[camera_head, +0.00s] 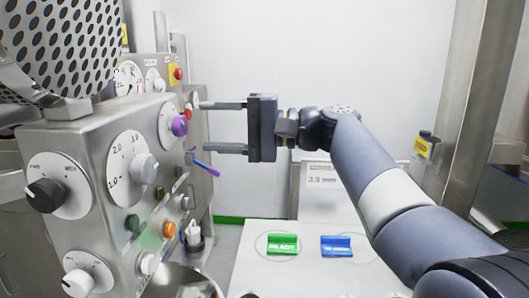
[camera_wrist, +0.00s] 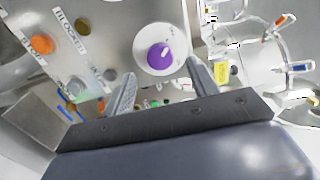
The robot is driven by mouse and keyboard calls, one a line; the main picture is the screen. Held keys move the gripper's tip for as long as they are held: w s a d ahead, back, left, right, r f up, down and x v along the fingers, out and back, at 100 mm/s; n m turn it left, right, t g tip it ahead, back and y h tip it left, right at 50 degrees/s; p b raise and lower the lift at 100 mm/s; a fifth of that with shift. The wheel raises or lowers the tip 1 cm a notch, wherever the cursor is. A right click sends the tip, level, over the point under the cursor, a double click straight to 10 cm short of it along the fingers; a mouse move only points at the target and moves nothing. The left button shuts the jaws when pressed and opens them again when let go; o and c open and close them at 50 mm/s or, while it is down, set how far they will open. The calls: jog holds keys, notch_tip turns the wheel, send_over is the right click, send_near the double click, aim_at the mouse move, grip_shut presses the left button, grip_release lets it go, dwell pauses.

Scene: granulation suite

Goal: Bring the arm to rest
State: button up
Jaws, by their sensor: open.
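My gripper (camera_head: 204,126) is open and empty, held in mid-air with its two fingers pointing left at the steel control panel (camera_head: 105,140). My arm reaches in from the lower right and is raised above the white table. The purple knob (camera_head: 179,126) on its white dial lies just beyond the fingertips. In the wrist view the open fingers (camera_wrist: 160,70) stand on either side of the purple knob (camera_wrist: 160,55), apart from each other. I see a gap between the fingertips and the knob in the head view.
A white table (camera_head: 260,278) holds a green block (camera_head: 283,244) and a blue block (camera_head: 337,246). A blue-and-purple lever (camera_head: 205,165) sticks out from the panel below my gripper. A steel post (camera_head: 468,110) stands at the right.

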aim_at(185, 126)
jog(key=a, duration=0.2)
jog(key=a+p, duration=0.1)
jog(key=a, duration=0.1)
jog(key=shift+w+a+r, duration=0.2)
jog(key=shift+a, duration=0.15)
jog(key=shift+d+r+m+p, duration=0.1)
jog(key=shift+d+m+p, duration=0.05)
jog(key=shift+m+p, duration=0.9)
jog(key=m+p, duration=0.2)
jog(key=m, duration=0.1)
jog(key=shift+m, duration=0.25)
jog(key=m+p, duration=0.3)
jog(key=m, duration=0.1)
jog(key=shift+p, duration=0.4)
jog(key=m+p, duration=0.4)
jog(key=m, duration=0.1)
jog(key=m+p, duration=0.2)
jog(key=m, duration=0.1)
jog(key=shift+f+m, duration=0.2)
jog(key=shift+m, duration=0.1)
jog(key=shift+d+f, duration=0.1)
jog(key=shift+d, duration=0.5)
